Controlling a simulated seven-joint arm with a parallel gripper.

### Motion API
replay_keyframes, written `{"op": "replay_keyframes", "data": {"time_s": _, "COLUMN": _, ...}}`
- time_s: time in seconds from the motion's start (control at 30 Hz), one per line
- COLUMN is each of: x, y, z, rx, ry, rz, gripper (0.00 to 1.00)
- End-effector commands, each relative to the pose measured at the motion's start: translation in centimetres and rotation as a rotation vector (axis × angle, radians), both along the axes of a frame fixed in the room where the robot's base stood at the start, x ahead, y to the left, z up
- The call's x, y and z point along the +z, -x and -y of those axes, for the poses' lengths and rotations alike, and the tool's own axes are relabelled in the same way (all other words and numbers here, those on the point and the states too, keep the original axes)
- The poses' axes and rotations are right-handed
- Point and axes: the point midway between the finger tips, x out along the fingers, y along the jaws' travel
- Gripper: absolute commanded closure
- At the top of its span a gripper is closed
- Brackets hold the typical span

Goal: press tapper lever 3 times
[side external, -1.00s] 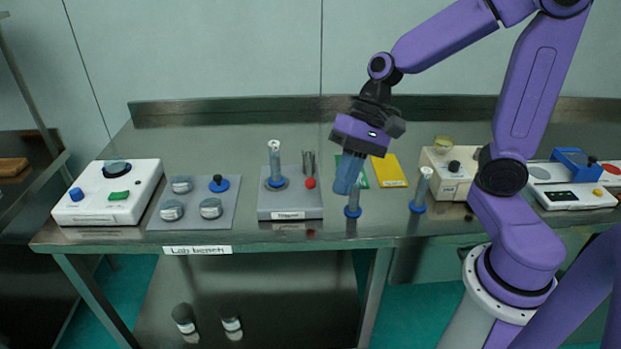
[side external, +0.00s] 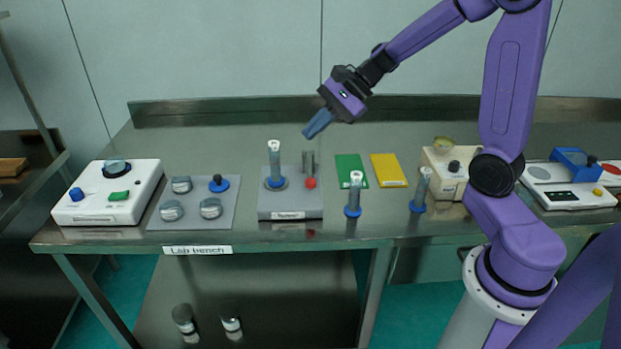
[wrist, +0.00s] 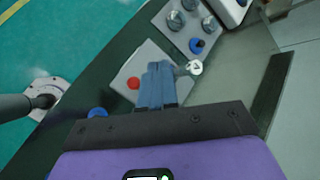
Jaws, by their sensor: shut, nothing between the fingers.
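The tapper (side external: 290,206) is a grey block on the bench with a label on its front. A clear cylinder (side external: 275,165) with a blue base stands on its left part. A red knob (side external: 311,183), which looks like the lever's end, is on its right part beside a grey post (side external: 308,161). My gripper (side external: 308,135) is shut and empty, above the tapper and apart from it. In the wrist view, the blue fingers (wrist: 157,82) are together over the tapper's plate (wrist: 148,58), beside the red knob (wrist: 133,83). The fingers partly hide the plate.
Two clear cylinders with blue bases (side external: 353,196) (side external: 421,191) stand right of the tapper. Green (side external: 350,169) and yellow (side external: 389,171) cards lie behind them. A grey plate with weights (side external: 195,219) and a white device (side external: 91,210) are on the left.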

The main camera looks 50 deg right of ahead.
Motion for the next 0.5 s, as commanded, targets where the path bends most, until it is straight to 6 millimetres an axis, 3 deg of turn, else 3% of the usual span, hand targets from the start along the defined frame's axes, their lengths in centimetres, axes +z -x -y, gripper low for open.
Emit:
{"op": "replay_keyframes", "data": {"time_s": 0.27, "x": -1.0, "y": 0.0, "z": 0.0, "rx": 0.001, "ry": 0.0, "rz": -0.003, "gripper": 1.0}}
{"op": "replay_keyframes", "data": {"time_s": 0.5, "x": -3.9, "y": 0.1, "z": -0.1, "rx": 0.003, "ry": -0.001, "rz": -0.006, "gripper": 1.0}}
